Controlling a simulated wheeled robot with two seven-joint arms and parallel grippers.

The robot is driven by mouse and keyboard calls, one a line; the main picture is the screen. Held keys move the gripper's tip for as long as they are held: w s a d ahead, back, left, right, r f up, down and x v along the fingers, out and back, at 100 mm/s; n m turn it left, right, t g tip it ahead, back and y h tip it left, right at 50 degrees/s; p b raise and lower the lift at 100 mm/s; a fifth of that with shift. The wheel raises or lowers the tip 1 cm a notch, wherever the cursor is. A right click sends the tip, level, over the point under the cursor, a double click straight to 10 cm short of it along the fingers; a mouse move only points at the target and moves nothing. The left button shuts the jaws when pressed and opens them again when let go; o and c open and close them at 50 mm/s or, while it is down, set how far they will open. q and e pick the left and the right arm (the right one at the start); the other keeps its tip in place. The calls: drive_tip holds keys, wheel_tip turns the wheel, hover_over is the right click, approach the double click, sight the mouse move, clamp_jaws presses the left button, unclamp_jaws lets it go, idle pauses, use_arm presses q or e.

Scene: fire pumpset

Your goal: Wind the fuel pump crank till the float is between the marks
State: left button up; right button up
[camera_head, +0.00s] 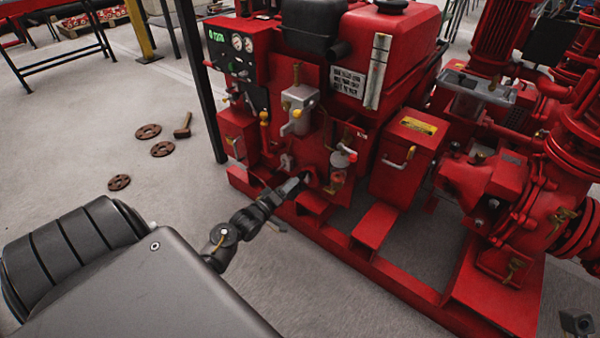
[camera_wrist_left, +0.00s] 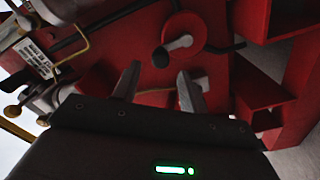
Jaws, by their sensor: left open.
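The crank (camera_wrist_left: 184,38) is a red disc with a pale grip on the red pump panel in the left wrist view. My left gripper (camera_wrist_left: 160,86) is open and empty, its two fingers pointing at the panel, just short of the crank. In the head view my left gripper (camera_head: 302,182) is low in front of the red pumpset, and the crank is too small to make out surely. A pale upright sight gauge (camera_head: 377,72) stands on the red tank's face; float and marks are too small to read. A dark part at the bottom right (camera_head: 577,322) may be my right gripper.
The red base frame (camera_head: 400,282) runs below the panel. A grey filter housing (camera_head: 299,103) and a clear bowl (camera_head: 340,165) stick out near my left gripper. A black post (camera_head: 202,85) stands to the left. Rusty flanges (camera_head: 162,149) and a hammer (camera_head: 183,127) lie on the floor.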

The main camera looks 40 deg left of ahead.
sight(300, 176)
use_arm(q)
drive_tip(key=w+b, duration=0.2)
drive_tip(key=w, duration=0.4)
clamp_jaws()
